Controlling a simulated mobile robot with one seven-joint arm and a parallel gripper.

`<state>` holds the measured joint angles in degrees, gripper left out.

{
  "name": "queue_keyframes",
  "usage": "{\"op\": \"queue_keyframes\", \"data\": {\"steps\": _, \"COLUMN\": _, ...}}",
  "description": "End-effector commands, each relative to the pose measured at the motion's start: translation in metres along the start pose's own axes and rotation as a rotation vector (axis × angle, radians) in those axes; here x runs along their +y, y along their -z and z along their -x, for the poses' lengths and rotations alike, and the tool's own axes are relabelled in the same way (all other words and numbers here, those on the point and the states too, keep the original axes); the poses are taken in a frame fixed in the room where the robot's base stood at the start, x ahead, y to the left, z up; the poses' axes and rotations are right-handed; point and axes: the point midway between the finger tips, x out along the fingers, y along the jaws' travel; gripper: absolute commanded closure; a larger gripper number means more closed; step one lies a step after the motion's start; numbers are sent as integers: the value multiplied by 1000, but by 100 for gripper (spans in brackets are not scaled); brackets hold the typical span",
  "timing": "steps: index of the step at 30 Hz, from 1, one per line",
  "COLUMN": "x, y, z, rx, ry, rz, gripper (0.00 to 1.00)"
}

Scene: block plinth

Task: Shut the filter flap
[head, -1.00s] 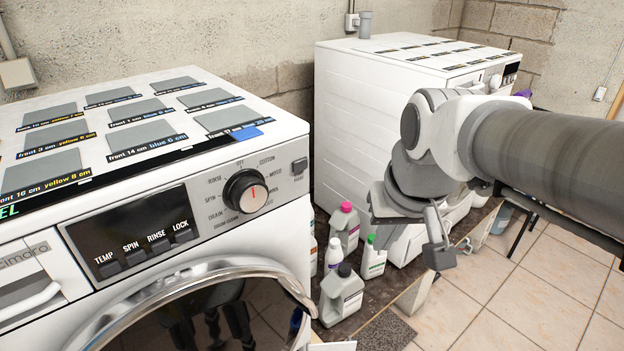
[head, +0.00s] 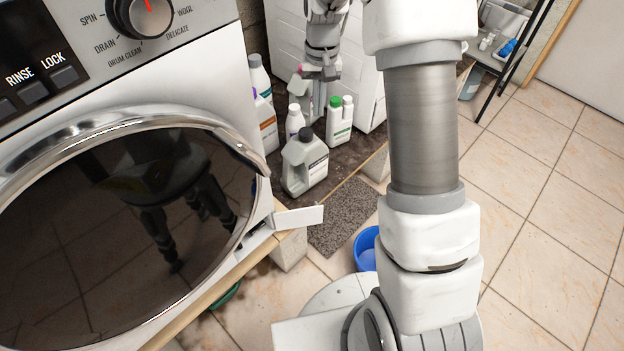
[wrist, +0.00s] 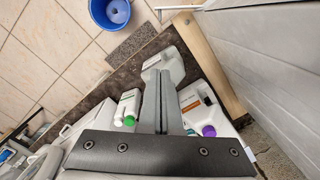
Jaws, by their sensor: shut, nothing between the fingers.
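The filter flap (head: 297,217) is a small white panel at the lower right corner of the washing machine's front (head: 262,200). It stands open, sticking out to the right from its opening. A thin white strip that looks like the flap (wrist: 178,8) shows at the top of the wrist view. My gripper (head: 316,108) is shut and empty, pointing down among the bottles beside the machine. It is apart from the flap, farther back in the head view. Its closed fingers (wrist: 161,78) show over the bottles in the wrist view.
Several bottles, including a grey jug (head: 304,165) and a green-capped bottle (head: 339,122), stand on the dark plinth around my gripper. A second white machine (head: 280,45) is behind. A grey mat (head: 343,215) and a blue bucket (head: 366,248) lie on the tiled floor near the flap.

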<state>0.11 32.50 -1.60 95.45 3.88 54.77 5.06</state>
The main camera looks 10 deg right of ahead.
Motion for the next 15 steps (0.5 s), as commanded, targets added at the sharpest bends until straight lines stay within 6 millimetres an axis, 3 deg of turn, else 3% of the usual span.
{"op": "queue_keyframes", "data": {"steps": 1, "x": 0, "y": 7, "z": -31, "rx": -26, "ry": -3, "rz": -7, "gripper": 100}}
{"op": "queue_keyframes", "data": {"steps": 9, "x": 2, "y": 33, "z": -148, "rx": -127, "ry": -16, "rz": -38, "gripper": 100}}
{"op": "queue_keyframes", "data": {"steps": 15, "x": 5, "y": 38, "z": -205, "rx": -176, "ry": -24, "rz": -52, "gripper": 100}}
